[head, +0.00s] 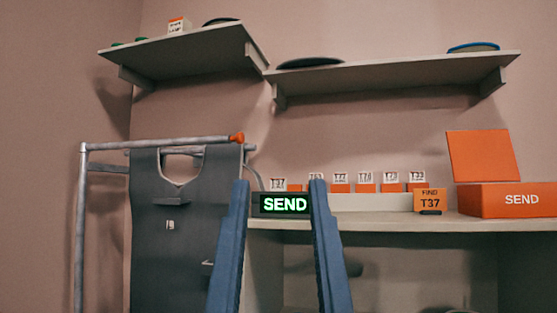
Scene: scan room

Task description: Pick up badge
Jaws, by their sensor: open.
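Several small white badges (365,178) with T-number labels stand in a row on the counter, most with orange parts below them. One badge (278,184) shows between my fingertips in the picture, and another is partly behind my right finger. The labels are too small to read for certain. An orange sign (429,196) reads "FIND T37". My gripper (280,184) points up and forward with two blue fingers spread wide. It is open, with nothing visibly held. How far the fingertips are from the badges is unclear.
A lit "SEND" display (284,204) shows between my fingers. An open orange box (510,200) marked "SEND" sits on the counter (390,224) at right. A dark apron-like garment (175,230) hangs on a metal rail (160,145) at left. Two shelves (400,73) hang above.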

